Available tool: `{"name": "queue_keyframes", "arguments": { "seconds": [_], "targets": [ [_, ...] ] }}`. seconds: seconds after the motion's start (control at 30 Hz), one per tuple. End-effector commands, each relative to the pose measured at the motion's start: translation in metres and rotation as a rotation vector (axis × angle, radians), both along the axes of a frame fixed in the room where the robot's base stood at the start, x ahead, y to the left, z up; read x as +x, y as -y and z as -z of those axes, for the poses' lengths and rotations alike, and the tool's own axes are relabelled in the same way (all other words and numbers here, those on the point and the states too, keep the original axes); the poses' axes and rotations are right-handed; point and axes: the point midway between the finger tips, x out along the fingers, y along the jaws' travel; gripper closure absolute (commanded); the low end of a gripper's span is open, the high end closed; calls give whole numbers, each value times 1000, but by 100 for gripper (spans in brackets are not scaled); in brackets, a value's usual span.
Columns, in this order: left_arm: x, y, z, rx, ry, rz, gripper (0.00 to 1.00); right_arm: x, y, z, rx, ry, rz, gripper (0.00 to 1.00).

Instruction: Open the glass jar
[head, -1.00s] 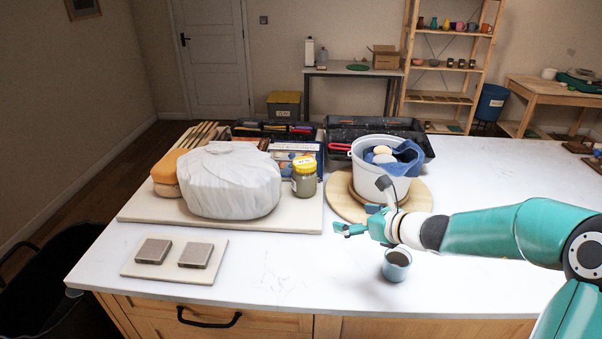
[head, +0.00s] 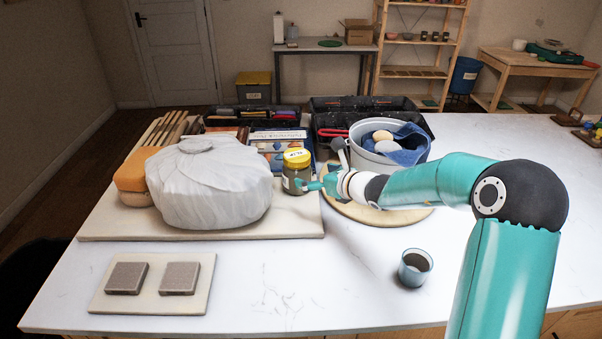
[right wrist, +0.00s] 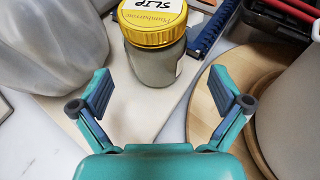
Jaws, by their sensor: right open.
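My right gripper (head: 310,187) reaches in from the right, close to the jar. In the right wrist view its two fingers (right wrist: 161,97) are spread, with the jar just beyond and between them and nothing held. My left gripper is not in view.
A white-wrapped clay lump (head: 210,185) is close left of the jar. A white bucket with a blue cloth (head: 405,156) stands on a round wooden board (head: 345,208) to the right. A small cup (head: 415,268) stands nearer. The front middle of the table is clear.

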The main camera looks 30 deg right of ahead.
Motion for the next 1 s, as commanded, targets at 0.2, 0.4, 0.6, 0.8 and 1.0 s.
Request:
{"name": "queue_keyframes", "arguments": {
  "seconds": [0.2, 0.4, 0.6, 0.8, 1.0],
  "targets": [
    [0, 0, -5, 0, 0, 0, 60, 24, -4, 8, 1, 1, -4, 0],
    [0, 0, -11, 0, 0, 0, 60, 36, -7, 13, 1, -1, -5, 0],
    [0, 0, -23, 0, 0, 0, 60, 60, -10, 24, 1, -1, -4, 0],
    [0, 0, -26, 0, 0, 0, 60, 72, -10, 30, 0, 1, -2, 0],
    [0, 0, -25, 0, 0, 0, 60, 71, -9, 31, 0, 1, -2, 2]
  ]
}}
